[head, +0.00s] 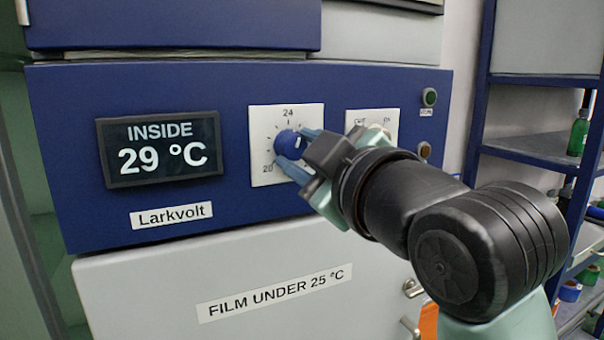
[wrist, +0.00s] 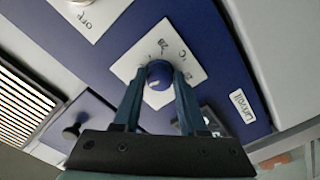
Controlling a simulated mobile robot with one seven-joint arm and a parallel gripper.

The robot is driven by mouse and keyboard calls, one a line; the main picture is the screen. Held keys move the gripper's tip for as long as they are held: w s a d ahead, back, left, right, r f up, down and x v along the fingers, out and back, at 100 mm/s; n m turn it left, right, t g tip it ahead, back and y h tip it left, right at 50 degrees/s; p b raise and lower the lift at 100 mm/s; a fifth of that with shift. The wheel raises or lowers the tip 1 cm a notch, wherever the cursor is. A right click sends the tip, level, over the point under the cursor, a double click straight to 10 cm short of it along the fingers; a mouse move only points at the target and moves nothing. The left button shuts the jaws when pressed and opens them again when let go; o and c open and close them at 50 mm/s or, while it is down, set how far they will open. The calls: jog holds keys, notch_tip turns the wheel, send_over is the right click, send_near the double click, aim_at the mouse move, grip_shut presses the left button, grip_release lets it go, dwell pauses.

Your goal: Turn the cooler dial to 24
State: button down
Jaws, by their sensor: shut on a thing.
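The cooler dial (head: 284,142) is a round blue knob on a white square plate (head: 262,114) on the blue panel. The scale reads 24 at the top and 20 at the lower left; the right part is hidden by my gripper. My gripper (head: 299,150) comes from the right and is shut on the knob, one finger above and one below. In the wrist view, the knob (wrist: 159,70) sits between the two fingers. A pale mark shows on its face, but I cannot tell which number it points at.
A display (head: 160,148) left of the dial reads INSIDE 29 °C. Right of the dial is a second white plate (head: 372,119), partly behind my arm. A green button (head: 429,97) is further right. The door below carries a FILM UNDER 25 °C label (head: 274,293). Shelves (head: 535,80) stand at right.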

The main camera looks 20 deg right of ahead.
jog(key=shift+n+b, duration=1.05)
jog(key=shift+n, duration=0.65)
jog(key=shift+c, duration=2.2)
grip_release()
jog(key=s+b, duration=0.1)
jog(key=s, duration=1.2)
jog(key=shift+d, duration=0.25)
